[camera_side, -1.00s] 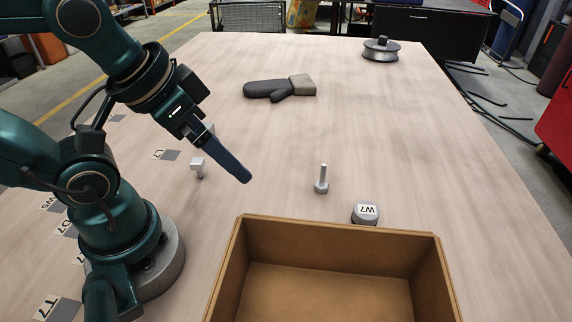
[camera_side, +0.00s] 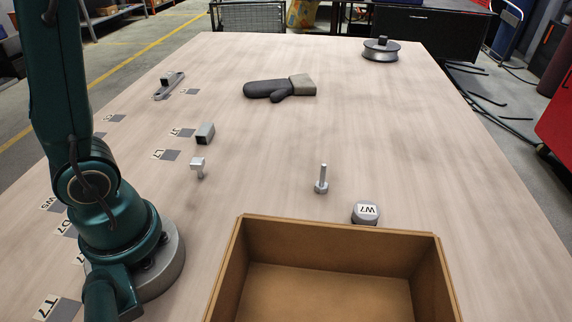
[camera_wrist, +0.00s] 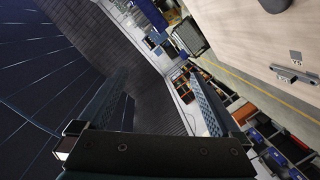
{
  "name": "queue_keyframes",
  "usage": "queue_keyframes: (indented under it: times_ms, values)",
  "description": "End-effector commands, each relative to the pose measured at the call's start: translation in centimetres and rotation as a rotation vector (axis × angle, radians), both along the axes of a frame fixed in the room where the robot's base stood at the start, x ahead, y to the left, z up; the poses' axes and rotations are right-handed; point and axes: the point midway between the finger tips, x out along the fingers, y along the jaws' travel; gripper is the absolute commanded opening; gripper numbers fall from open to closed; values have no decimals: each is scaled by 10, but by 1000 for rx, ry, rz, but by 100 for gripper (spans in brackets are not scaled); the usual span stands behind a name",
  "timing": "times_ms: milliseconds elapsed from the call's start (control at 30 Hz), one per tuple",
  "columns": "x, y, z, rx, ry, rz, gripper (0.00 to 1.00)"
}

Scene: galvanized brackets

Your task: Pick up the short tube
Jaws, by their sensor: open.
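A short grey square tube (camera_side: 205,134) lies on the table in the side view, its open end facing the front, beside a dark patch with a label. Nothing touches it. My gripper (camera_wrist: 160,92) shows in the wrist view with its two fingers wide apart and nothing between them. It points away from most of the table, towards the room. In the side view my arm rises out of the top left of the picture, so the gripper is out of that view, well away from the tube. I cannot make out the tube in the wrist view.
An open brown box (camera_side: 339,226) stands at the front. Near it are an upright bolt (camera_side: 322,180) and a W7-labelled weight (camera_side: 366,212). A small T-shaped part (camera_side: 198,167) stands close to the tube. A glove (camera_side: 268,89), spool (camera_side: 380,52) and flat bracket (camera_side: 168,87) lie farther back.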

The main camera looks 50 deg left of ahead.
Motion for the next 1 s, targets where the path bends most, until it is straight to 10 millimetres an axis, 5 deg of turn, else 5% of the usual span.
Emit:
queue_keyframes:
  times_ms: [100, 233, 600, 800, 1000]
  values:
    - [-7, 39, -55, -82, 103, 252, 100]
    - [-30, 64, -119, -158, 246, 505, 100]
    - [-111, 60, -281, -280, 696, 995, 100]
    - [-125, 59, -321, -257, 798, 1028, 100]
    - [-134, 69, -332, -246, 821, 1034, 100]
